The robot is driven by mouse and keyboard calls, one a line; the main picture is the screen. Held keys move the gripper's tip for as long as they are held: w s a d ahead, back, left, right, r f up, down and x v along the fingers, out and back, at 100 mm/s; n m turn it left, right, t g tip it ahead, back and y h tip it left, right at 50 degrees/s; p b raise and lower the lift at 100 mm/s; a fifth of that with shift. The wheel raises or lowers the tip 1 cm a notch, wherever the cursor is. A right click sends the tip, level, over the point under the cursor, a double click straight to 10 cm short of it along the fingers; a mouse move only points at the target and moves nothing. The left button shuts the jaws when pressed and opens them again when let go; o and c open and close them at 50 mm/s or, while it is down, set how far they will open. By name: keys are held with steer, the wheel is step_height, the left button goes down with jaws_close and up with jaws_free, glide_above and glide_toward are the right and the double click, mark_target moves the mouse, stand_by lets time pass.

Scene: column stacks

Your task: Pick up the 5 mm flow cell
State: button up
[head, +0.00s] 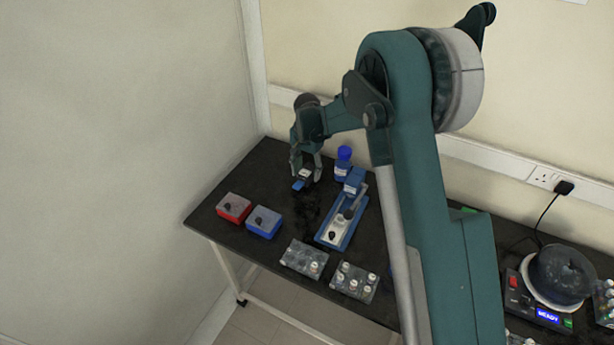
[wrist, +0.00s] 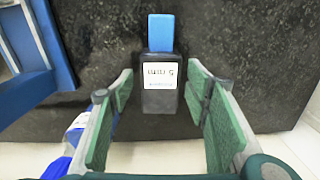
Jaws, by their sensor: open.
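The 5 mm flow cell (wrist: 159,92) is a small dark block with a blue end and a white label reading "5 mm". It lies on the black bench top in the wrist view, blue end away from my gripper. In the head view it is the small blue and dark piece (head: 299,186) near the back left of the bench. My gripper (wrist: 160,95) is open, its green-padded fingers on either side of the label end, with gaps showing on both sides. In the head view my gripper (head: 306,172) is right at the flow cell; whether it touches cannot be told.
A blue-capped bottle (head: 343,163) and a blue and white device (head: 343,218) stand close to the right. A red box (head: 234,208) and a blue box (head: 263,222) sit in front. Two racks of vials (head: 304,259) (head: 354,281) lie at the front edge.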

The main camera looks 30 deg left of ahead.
mark_target(307, 171)
steer(key=c, duration=1.1)
steer(key=shift+r+p, duration=0.45)
steer(key=shift+r, duration=4.55)
